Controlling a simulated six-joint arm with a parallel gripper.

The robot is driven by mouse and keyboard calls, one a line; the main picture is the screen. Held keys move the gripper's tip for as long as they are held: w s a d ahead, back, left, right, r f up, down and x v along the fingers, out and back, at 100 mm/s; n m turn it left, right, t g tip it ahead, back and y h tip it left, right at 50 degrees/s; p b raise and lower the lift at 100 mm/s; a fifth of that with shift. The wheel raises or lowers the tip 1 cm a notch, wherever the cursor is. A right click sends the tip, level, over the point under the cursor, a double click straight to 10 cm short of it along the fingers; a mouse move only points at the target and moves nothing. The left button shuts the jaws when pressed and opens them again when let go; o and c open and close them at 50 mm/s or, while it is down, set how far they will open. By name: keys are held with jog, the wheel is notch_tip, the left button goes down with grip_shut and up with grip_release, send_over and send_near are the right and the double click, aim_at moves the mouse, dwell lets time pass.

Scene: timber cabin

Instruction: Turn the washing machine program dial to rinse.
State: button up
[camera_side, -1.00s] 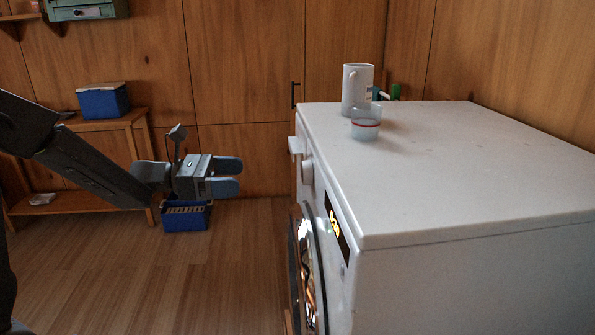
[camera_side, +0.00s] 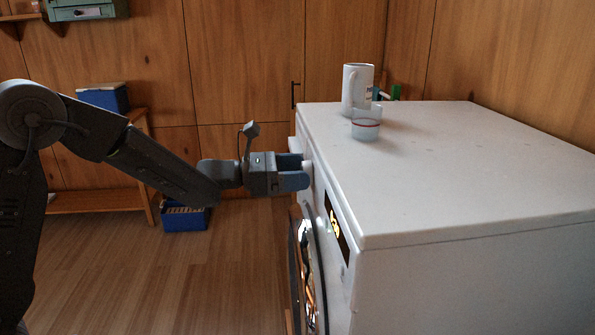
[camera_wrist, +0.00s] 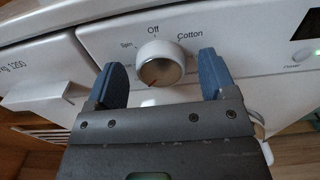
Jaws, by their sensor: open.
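The white washing machine (camera_side: 440,180) shows its front panel to my gripper (camera_side: 304,170). The round program dial (camera_wrist: 160,62) is white with a silver face, and a red mark on it points to the lower left in the wrist view. My gripper is open, with one blue finger on each side of the dial; contact cannot be told. The labels "Spin", "Off" and "Cotton" are readable around the dial. I see no "Rinse" label; the area below the dial is partly hidden by my gripper.
A white mug (camera_side: 357,90) and a clear cup with a red line (camera_side: 366,124) stand on the machine top. The round door (camera_side: 308,270) and a lit display (camera_side: 337,228) are on the front. A blue crate (camera_side: 186,217) sits on the floor behind.

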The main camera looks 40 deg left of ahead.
jog(key=shift+w+d, duration=0.15)
jog(key=c, duration=0.9)
jog(key=shift+m, duration=0.3)
jog(key=shift+d+f+m, duration=0.1)
jog(key=shift+d+m, duration=0.05)
jog(key=shift+m, duration=3.95)
